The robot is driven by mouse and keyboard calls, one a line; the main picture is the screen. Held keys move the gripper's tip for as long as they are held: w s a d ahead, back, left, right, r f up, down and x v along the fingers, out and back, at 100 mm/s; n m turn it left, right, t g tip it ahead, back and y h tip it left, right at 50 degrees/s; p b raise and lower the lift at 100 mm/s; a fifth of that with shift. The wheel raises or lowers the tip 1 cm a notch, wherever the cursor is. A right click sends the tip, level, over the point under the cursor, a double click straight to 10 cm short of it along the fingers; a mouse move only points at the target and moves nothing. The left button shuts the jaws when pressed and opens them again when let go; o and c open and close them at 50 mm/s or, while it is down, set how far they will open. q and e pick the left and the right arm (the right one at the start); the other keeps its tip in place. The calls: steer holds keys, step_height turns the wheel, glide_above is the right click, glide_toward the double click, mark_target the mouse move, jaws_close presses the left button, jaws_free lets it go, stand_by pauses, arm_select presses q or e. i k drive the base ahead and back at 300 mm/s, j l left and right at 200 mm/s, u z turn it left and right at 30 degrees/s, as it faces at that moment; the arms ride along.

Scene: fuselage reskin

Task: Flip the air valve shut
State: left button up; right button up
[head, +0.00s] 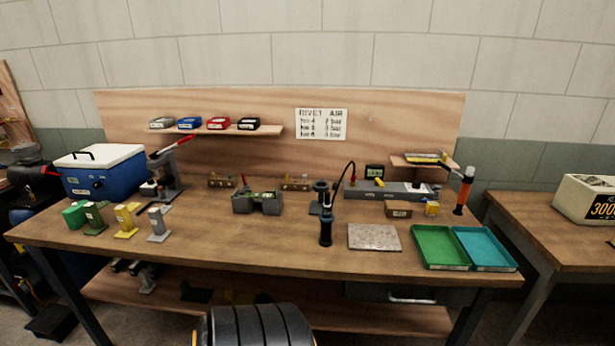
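A long grey air unit (392,189) lies toward the back right of the workbench. A small yellow lever (379,183) sits on its top near the left part; it looks like the air valve's handle, slanting across the unit. It is too small to tell its exact setting. A green-screened gauge (374,171) stands just behind it. A dark hose (339,181) curves from the unit's left end toward a black upright tool (326,228). Neither of my grippers can be made out in the head view.
A grey plate (374,237), a green tray (439,247) and a blue tray (485,248) lie at the front right. An orange-handled tool (464,190) stands right of the unit. A cardboard box (398,210) sits before it.

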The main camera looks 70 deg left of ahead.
mark_target(378, 182)
steer(key=u, duration=1.75)
